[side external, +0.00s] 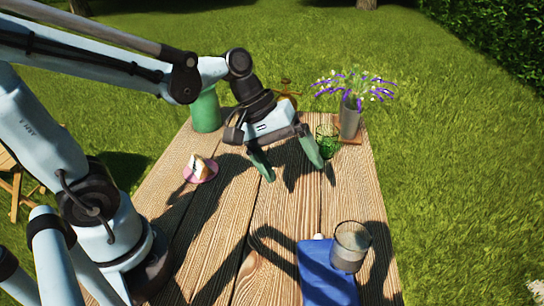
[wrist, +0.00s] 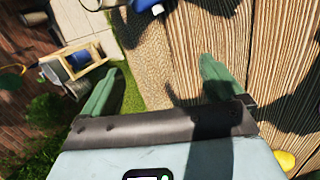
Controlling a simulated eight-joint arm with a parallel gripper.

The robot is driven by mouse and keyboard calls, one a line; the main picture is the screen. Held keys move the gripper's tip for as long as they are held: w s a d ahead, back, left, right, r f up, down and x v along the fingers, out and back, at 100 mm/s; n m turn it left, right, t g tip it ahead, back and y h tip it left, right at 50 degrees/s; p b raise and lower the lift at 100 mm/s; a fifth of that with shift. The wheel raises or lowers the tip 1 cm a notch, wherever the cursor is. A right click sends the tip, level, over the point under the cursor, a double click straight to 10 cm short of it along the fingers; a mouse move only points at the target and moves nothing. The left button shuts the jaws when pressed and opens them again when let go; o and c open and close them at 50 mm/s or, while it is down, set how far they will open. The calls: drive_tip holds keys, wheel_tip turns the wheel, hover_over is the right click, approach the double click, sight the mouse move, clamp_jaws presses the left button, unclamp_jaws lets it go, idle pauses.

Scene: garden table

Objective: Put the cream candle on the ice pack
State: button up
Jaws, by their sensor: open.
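A blue ice pack (side external: 322,278) lies on the near right part of the table, with a small white piece (side external: 318,237) at its far edge; I cannot tell if that is its cap. A grey see-through tumbler (side external: 351,246) stands at its right side, overlapping it in the picture; its contents are unclear. I cannot make out a cream candle for sure. My gripper (side external: 291,164) is open and empty above the middle of the table, beyond the pack. The wrist view shows the open green fingers (wrist: 158,85) and part of the blue pack (wrist: 143,4) at the top edge.
A green goblet (side external: 327,142) stands just right of my gripper. A vase with purple flowers (side external: 350,118) is behind it. A cake slice (side external: 197,164) on a pink plate (side external: 205,178) and a green canister (side external: 206,110) are left. The table's middle front is clear.

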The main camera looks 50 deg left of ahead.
drive_tip(key=s+a+r+m+t+y, duration=0.1)
drive_tip(key=s+a+m+t+y, duration=0.1)
drive_tip(key=a+m+t+y, duration=0.2)
drive_tip(key=a+m+y, duration=0.1)
drive_tip(key=a+m, duration=0.2)
drive_tip(key=shift+s+a+r+m, duration=0.2)
drive_tip(key=shift+s+m, duration=0.1)
drive_tip(key=shift+m, duration=0.1)
drive_tip(key=shift+o, duration=0.2)
